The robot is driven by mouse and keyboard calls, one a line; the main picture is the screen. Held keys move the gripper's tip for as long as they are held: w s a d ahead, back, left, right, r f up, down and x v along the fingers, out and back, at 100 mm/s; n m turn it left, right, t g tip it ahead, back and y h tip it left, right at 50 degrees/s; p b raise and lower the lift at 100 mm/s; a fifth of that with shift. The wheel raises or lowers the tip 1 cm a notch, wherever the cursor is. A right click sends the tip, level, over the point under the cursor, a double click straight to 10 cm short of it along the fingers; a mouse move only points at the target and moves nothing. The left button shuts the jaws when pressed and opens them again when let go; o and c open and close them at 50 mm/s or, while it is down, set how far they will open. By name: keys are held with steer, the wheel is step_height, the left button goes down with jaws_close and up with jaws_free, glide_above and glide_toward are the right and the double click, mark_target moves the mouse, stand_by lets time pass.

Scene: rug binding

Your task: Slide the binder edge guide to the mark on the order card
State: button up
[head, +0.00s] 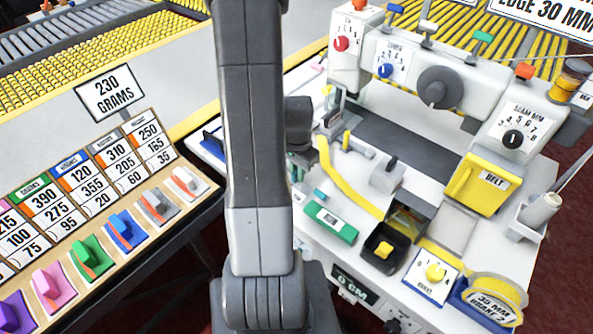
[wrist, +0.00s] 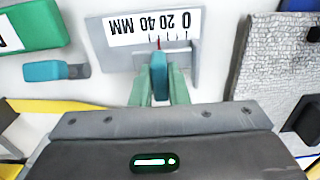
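The edge guide shows in the wrist view as a teal knob (wrist: 159,75) on a grey slide in front of a white scale plate (wrist: 152,27). The scale appears upside down and reads 0, 20, 40 MM. A thin red pointer above the knob stands between the 20 and the 40. My gripper (wrist: 160,76) has its green fingers on both sides of the knob and appears shut on it. The order card (head: 545,14), cut off at the top right, reads EDGE 30 MM.
A green box (head: 330,222) and a small teal lever (wrist: 55,71) sit beside the guide. A yellow strip (head: 347,187) curves close by. A grey textured piece (wrist: 270,65) lies right of the scale in the wrist view. A yellow BELT cover (head: 482,185) stands farther right.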

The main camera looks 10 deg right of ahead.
steer(key=o, duration=0.4)
steer(key=shift+o, duration=0.2)
step_height(320, 180, up, 14)
stand_by(0.4)
steer(key=shift+f, duration=0.1)
step_height(320, 180, down, 14)
steer(key=shift+r, duration=0.1)
steer(key=shift+w+a, duration=0.15)
steer(key=shift+w, duration=0.05)
stand_by(0.6)
